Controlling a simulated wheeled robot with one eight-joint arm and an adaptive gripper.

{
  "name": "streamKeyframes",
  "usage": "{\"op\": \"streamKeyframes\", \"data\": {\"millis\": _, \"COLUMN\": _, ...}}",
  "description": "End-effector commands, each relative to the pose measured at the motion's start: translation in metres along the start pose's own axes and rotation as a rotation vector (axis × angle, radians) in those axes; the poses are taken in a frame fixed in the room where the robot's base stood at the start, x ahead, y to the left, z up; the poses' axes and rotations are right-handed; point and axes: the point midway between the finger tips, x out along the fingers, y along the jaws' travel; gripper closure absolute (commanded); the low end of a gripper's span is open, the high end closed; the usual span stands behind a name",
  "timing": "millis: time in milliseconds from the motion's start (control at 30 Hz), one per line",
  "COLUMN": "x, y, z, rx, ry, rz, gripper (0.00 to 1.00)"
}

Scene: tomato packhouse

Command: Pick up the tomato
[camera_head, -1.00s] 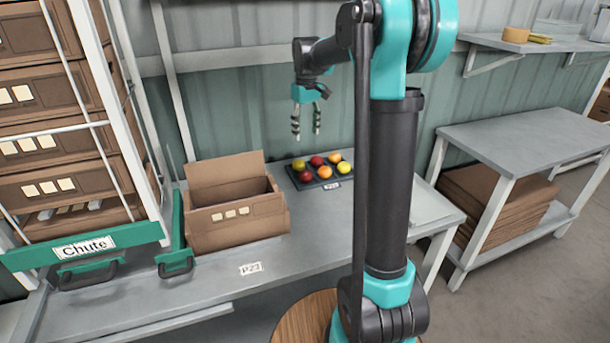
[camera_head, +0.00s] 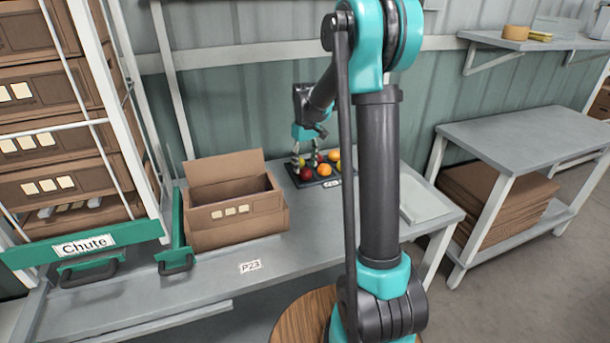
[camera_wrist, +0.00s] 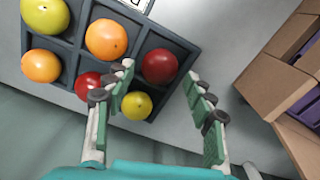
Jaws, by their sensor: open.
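A dark tray (camera_wrist: 186,46) with compartments holds several round fruits. A glossy red tomato-like fruit (camera_wrist: 160,66) sits in a corner compartment; it also shows at the tray's front left in the head view (camera_head: 306,174). A second red one (camera_wrist: 85,87) is partly hidden by a finger. My gripper (camera_wrist: 162,72) is open and empty, its fingertips on either side of the corner red fruit in the wrist view. In the head view my gripper (camera_head: 306,162) is low over the tray's left part and hides some fruit. I cannot tell whether it touches any.
Close neighbours are an orange fruit (camera_wrist: 106,39) and a yellow one (camera_wrist: 137,105). An open cardboard box (camera_head: 238,212) stands left of the tray on the grey bench (camera_head: 310,225). The wall is close behind. The bench front is clear around the P23 label (camera_head: 250,266).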

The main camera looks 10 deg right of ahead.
Motion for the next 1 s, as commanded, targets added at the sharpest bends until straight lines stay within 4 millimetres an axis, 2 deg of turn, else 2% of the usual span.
{"op": "streamKeyframes", "data": {"millis": 200, "x": 0.030, "y": 0.000, "z": -0.002, "rx": 0.000, "ry": 0.000, "rz": 0.000, "gripper": 0.46}}
{"op": "streamKeyframes", "data": {"millis": 500, "x": 0.035, "y": 0.000, "z": -0.001, "rx": 0.000, "ry": 0.000, "rz": 0.000, "gripper": 0.46}}
{"op": "streamKeyframes", "data": {"millis": 533, "x": 0.035, "y": 0.000, "z": -0.001, "rx": 0.000, "ry": 0.000, "rz": 0.000, "gripper": 0.47}}
{"op": "streamKeyframes", "data": {"millis": 733, "x": 0.035, "y": 0.000, "z": -0.001, "rx": 0.000, "ry": 0.000, "rz": 0.000, "gripper": 0.71}}
{"op": "streamKeyframes", "data": {"millis": 1000, "x": 0.035, "y": 0.000, "z": -0.001, "rx": 0.000, "ry": 0.000, "rz": 0.000, "gripper": 0.71}}
